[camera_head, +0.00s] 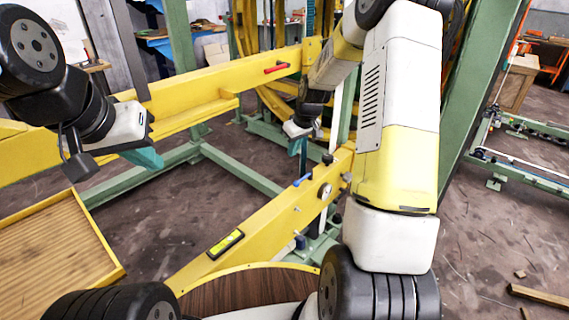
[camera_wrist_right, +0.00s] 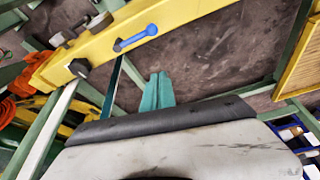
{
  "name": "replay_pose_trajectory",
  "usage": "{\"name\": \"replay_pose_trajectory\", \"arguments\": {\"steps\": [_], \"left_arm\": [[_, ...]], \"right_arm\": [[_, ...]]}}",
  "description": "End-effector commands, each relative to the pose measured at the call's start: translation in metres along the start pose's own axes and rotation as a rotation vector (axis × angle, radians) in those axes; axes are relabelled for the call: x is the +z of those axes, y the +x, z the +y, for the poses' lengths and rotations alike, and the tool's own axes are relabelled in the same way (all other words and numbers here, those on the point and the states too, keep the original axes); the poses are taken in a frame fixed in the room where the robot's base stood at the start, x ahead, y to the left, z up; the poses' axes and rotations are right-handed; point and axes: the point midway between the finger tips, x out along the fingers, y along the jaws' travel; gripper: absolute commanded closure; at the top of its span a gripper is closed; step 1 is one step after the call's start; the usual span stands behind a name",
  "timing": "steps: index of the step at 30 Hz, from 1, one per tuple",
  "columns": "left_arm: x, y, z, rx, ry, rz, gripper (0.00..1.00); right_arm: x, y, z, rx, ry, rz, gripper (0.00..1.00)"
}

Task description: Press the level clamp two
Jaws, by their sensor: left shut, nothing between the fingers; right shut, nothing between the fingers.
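A blue lever (camera_head: 303,180) is on top of the nearer yellow beam (camera_head: 270,222). In the right wrist view the blue lever (camera_wrist_right: 136,38) lies along the beam. A red lever (camera_head: 277,67) sits on the farther yellow beam (camera_head: 190,92). No label shows which one is clamp two. My right gripper (camera_head: 297,146) has its teal fingers shut and empty, just above the blue lever in the head view and apart from it. Its closed fingers (camera_wrist_right: 157,92) also show in the right wrist view. My left gripper (camera_head: 148,158) is shut and empty in front of the farther beam.
A green frame (camera_head: 240,168) stands below. A wooden-slatted tray (camera_head: 60,245) is at left.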

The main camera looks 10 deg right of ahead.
Motion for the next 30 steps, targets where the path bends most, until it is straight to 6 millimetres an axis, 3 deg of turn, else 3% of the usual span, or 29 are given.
{"name": "replay_pose_trajectory", "arguments": {"steps": [3,13,17,30], "left_arm": [[0.000,0.000,0.000,0.000,0.000,0.000,1.00],[0.000,0.000,0.000,0.000,0.000,0.000,1.00],[0.000,0.000,0.000,0.000,0.000,0.000,1.00],[0.000,0.000,0.000,0.000,0.000,0.000,1.00]], "right_arm": [[0.000,0.011,0.003,-0.005,-0.006,-0.002,1.00],[0.000,0.012,0.002,-0.005,-0.007,-0.003,1.00],[0.001,0.021,0.002,-0.007,-0.006,-0.005,1.00],[0.001,0.108,0.001,-0.007,-0.006,-0.006,1.00]]}}
